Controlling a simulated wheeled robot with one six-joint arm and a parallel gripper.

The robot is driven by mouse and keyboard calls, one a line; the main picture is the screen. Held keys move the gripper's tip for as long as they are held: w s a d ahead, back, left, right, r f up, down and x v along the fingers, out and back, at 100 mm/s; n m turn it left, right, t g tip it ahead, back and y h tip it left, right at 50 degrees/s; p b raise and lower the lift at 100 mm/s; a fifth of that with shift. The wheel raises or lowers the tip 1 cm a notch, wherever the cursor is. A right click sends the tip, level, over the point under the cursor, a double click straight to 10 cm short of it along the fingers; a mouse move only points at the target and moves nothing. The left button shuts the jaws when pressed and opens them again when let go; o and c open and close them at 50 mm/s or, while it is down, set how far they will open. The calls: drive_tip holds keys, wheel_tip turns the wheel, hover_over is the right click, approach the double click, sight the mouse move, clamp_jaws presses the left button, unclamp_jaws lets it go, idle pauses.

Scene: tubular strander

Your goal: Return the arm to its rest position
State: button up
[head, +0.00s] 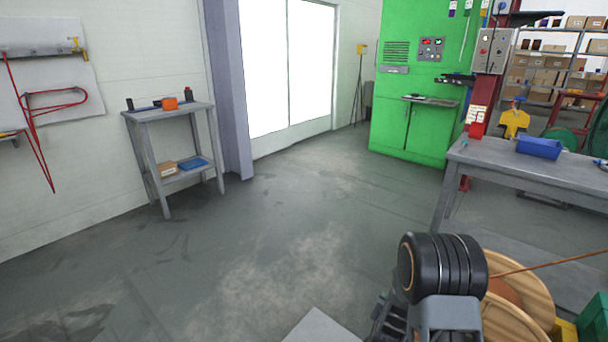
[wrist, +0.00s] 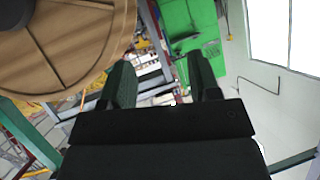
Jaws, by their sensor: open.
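My gripper (wrist: 160,85) shows in the wrist view with its two dark fingers apart and nothing between them. A wooden reel (wrist: 65,45) fills the upper left of the wrist view, close beside the left finger; I cannot tell whether they touch. In the head view, part of my arm shows at the lower right, in front of the wooden reel (head: 525,300). My fingertips are hidden in the head view.
A grey workbench (head: 530,175) with a blue bin (head: 540,147) stands at the right. A green cabinet (head: 415,85) stands at the back. A small grey table (head: 168,113) stands at the left wall. The floor (head: 270,220) between is clear. An orange strand (head: 550,262) runs from the reel.

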drive_tip(key=s+a+r+n+g+y+p, duration=0.1)
drive_tip(key=a+r+y+p, duration=0.2)
drive_tip(key=r, duration=0.6)
drive_tip(key=s+a+r+n+g+p, duration=0.1)
drive_tip(key=s+a+r+n+p, duration=0.1)
drive_tip(key=r+p, duration=0.5)
drive_tip(key=s+a+r+n+g+y+p, duration=0.1)
drive_tip(key=a+r+y+p, duration=0.15)
drive_tip(key=r, duration=0.85)
drive_tip(key=s+a+r+n+g+p, duration=0.1)
drive_tip(key=s+r+g+p, duration=0.1)
drive_tip(key=s+r+p, duration=0.3)
drive_tip(key=s+a+r+n+g+p, duration=0.2)
drive_tip(key=s+r+p, duration=0.3)
drive_tip(key=s+r, duration=0.6)
wheel_tip(320, 180, up, 4)
drive_tip(key=shift+s+f+n+g, duration=0.25)
drive_tip(key=shift+s+n+g, duration=0.05)
drive_tip(key=shift+g, duration=0.1)
